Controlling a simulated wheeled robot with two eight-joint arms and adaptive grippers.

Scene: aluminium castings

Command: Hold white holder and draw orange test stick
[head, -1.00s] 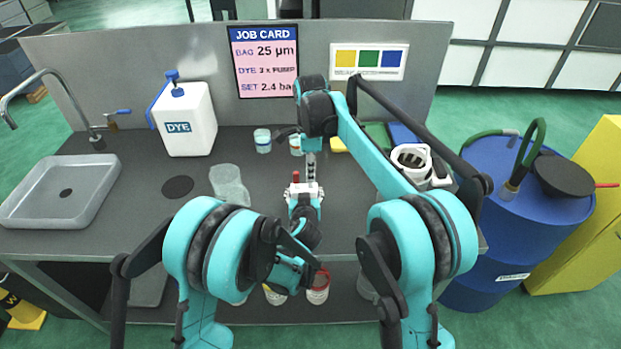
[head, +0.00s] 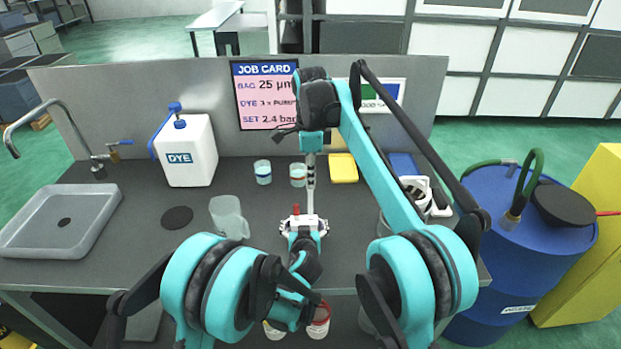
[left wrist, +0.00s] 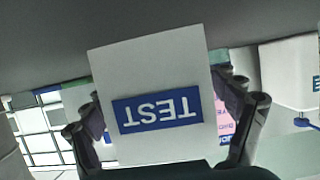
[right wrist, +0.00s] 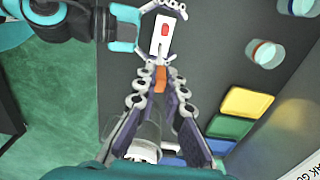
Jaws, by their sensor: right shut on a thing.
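The white holder (left wrist: 160,65) fills the middle of the left wrist view, its blue TEST label upside down. My left gripper (head: 303,228) is shut on it, with fingers on both sides, above the bench. In the head view my right gripper (head: 312,190) points down just above the holder. The stick's lower end is hidden.
A white DYE jug (head: 188,153), a clear beaker (head: 228,217) and two small jars (head: 263,172) stand on the dark bench. A yellow block (head: 343,168) lies behind my right arm. A grey sink tray (head: 60,217) is at the left. A blue drum (head: 500,225) stands at right.

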